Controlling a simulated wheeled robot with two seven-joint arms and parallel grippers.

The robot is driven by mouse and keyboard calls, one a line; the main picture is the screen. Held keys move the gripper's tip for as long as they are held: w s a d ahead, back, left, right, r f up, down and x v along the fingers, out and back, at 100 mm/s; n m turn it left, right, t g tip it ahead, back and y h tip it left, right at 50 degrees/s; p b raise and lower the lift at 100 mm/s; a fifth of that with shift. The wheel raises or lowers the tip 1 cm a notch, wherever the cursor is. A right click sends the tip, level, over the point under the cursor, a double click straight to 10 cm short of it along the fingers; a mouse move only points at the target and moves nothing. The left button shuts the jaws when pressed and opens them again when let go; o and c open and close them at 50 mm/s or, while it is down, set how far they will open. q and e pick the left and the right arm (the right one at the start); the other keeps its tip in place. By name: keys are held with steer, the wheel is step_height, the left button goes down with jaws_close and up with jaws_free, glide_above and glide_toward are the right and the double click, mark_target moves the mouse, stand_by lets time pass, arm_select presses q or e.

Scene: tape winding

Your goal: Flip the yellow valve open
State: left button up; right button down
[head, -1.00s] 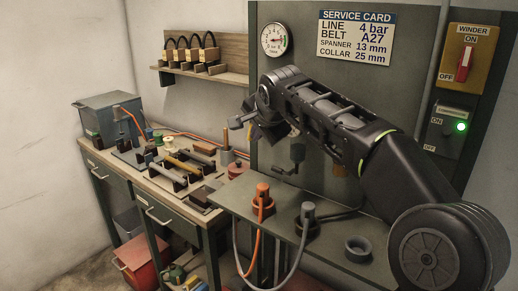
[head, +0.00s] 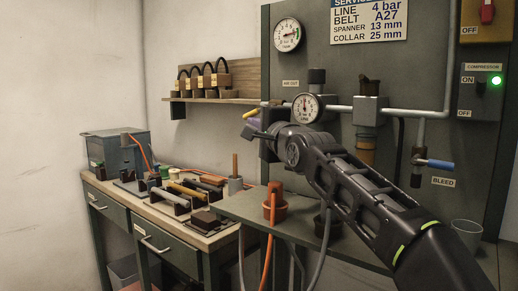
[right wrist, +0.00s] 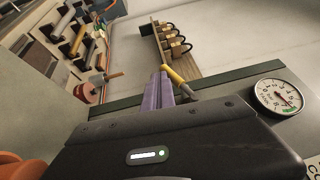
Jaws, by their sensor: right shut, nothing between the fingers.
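The yellow valve handle (head: 251,112) shows as a short tilted bar at the left edge of the grey panel, at the left end of the pipe run. It also shows in the right wrist view (right wrist: 177,76), just beyond and right of the fingertips. My right gripper (head: 251,128) is shut and empty, with its fingers just below the handle in the head view. The shut purple-grey fingers (right wrist: 165,88) overlap the handle's near part in the wrist view; I cannot tell whether they touch it. The valve body is mostly hidden behind my gripper and wrist. My left gripper is out of view.
A small gauge (head: 306,107) and a grey pipe (head: 340,108) run along the panel close to my right wrist. A blue-handled bleed valve (head: 438,164) is at right. Below are the shelf (head: 240,205) with hoses and a workbench (head: 215,238) with tools.

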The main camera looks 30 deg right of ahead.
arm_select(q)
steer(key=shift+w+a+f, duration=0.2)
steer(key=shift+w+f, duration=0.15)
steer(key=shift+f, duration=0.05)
arm_select(e)
steer(key=shift+w+a+r, duration=0.2)
steer(key=shift+w+r, duration=0.4)
steer(key=shift+w, duration=0.05)
